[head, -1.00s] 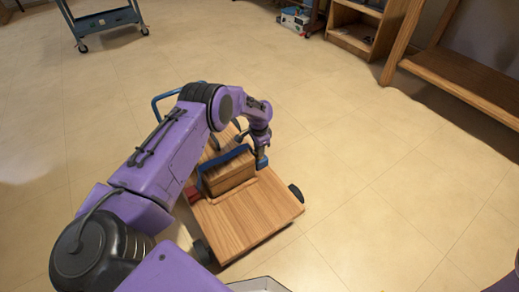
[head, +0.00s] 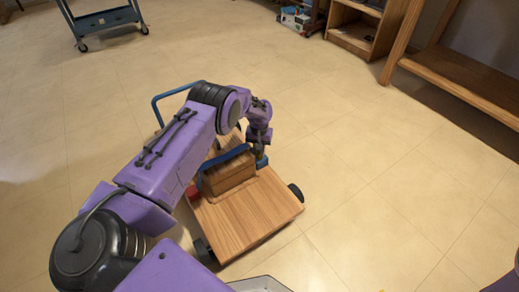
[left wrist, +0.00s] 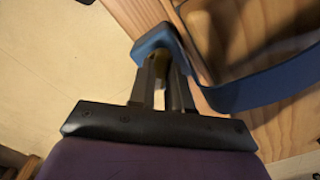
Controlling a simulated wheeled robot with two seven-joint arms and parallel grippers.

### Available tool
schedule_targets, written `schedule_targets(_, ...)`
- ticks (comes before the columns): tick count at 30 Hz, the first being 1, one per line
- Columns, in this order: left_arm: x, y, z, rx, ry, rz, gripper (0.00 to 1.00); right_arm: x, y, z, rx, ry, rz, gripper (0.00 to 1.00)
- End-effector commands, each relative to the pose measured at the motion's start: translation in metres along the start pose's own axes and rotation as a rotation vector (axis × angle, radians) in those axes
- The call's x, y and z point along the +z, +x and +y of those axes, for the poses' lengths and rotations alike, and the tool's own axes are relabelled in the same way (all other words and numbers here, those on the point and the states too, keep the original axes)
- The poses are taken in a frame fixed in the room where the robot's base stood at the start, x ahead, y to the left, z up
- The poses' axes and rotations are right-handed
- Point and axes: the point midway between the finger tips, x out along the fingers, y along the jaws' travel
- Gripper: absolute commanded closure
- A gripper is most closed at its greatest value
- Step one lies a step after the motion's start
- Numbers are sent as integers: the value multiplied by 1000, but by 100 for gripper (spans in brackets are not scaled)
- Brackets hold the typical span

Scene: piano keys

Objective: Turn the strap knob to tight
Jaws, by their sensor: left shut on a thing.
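A wooden box (head: 228,178) sits on a flat wooden cart (head: 245,215). A blue strap (head: 225,157) runs over the box; it also shows as a curved blue band in the left wrist view (left wrist: 265,92). My left gripper (head: 261,153) is at the strap's right end, beside the box. In the left wrist view its fingers (left wrist: 165,80) point at a blue end block (left wrist: 158,42) and are shut on a small yellowish piece, apparently the strap knob (left wrist: 180,65), mostly hidden between them. The knob's setting cannot be read. My right gripper is not in view.
The cart has dark wheels (head: 295,192) and a blue push handle (head: 170,95). A red piece (head: 192,191) is at the cart's left side. A blue trolley (head: 105,20), a shelf (head: 355,28) and a wooden bench (head: 465,75) stand farther off. The floor between is clear.

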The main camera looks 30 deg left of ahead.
Motion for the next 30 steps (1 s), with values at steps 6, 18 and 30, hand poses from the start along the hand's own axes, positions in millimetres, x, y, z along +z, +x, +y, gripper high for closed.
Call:
schedule_targets(6,3,2,-2,-6,-200,-8,100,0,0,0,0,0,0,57)
schedule_targets(18,3,2,-2,-7,-553,-7,100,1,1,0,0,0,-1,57)
schedule_targets(30,3,2,-2,-9,-758,-7,100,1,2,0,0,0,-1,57)
